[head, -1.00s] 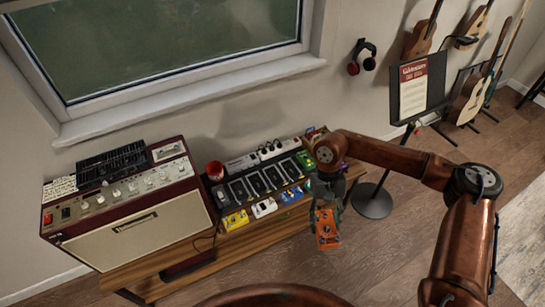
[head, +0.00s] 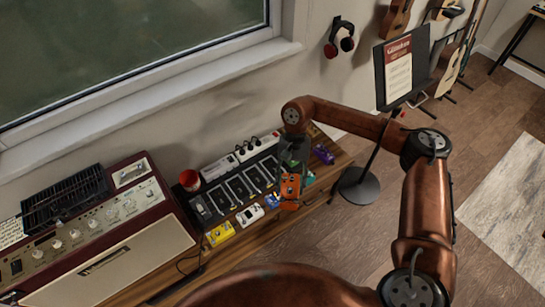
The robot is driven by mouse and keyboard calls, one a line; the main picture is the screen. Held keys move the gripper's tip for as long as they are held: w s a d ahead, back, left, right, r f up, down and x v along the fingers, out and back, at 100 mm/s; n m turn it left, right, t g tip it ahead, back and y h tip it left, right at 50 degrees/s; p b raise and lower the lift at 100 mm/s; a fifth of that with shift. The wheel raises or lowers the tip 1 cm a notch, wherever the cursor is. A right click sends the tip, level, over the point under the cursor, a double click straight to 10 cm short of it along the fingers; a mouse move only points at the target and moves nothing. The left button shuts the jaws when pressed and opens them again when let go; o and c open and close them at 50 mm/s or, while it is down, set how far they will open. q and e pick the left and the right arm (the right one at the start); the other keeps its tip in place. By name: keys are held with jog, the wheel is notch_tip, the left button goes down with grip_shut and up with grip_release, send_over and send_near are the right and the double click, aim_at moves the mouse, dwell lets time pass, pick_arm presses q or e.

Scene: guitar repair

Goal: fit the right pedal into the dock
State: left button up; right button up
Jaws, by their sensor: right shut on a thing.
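My right gripper (head: 291,168) is shut on an orange pedal (head: 290,187). It holds the pedal over the right front part of the pedal row, near the bench's front edge. Whether the pedal touches anything below cannot be told. The black dock (head: 237,190), a long board with several dark slots, lies on the wooden bench to the left of the gripper. My gripper and arm hide its right end. A yellow pedal (head: 220,234), a white pedal (head: 250,215) and a blue pedal (head: 272,200) sit along its front. My left gripper is not in view.
A red and cream amplifier (head: 105,240) stands at the left of the bench. A red cup (head: 189,180) and a white power strip (head: 219,168) are behind the dock. A purple pedal (head: 324,154) lies at the right. A music stand (head: 398,72) stands right of the bench (head: 326,180).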

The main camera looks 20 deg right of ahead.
pick_arm(q)
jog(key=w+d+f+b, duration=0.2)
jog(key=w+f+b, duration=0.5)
jog(key=b, duration=1)
pick_arm(e)
jog(key=shift+w+d+f+m+t+b, duration=0.65)
jog(key=shift+w+f+m+t+b, duration=0.65)
jog(key=shift+w+f+m, duration=3.6)
jog(key=shift+w+d+f+m+t+b, duration=0.65)
jog(key=shift+w+f+m+t+b, duration=0.6)
jog(key=shift+w+f+m, duration=3.6)
jog(key=shift+w+d+f+m+t+b, duration=0.85)
jog(key=shift+w+f+m+t, duration=0.7)
jog(key=shift+w+f+m, duration=3.3)
jog(key=shift+n, duration=0.8)
jog(key=shift+w+a+f+b, duration=0.1)
jog(key=shift+w+f+b, duration=0.15)
jog(key=shift+w+f, duration=0.5)
jog(key=shift+w+a+f+b, duration=0.1)
jog(key=shift+w+f+b, duration=0.15)
jog(key=shift+w+f, duration=0.45)
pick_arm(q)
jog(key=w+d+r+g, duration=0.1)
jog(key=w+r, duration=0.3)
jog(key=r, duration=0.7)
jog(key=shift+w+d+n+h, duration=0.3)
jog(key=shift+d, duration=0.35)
pick_arm(e)
jog(key=shift+s+f, duration=0.15)
jog(key=shift+s, duration=0.05)
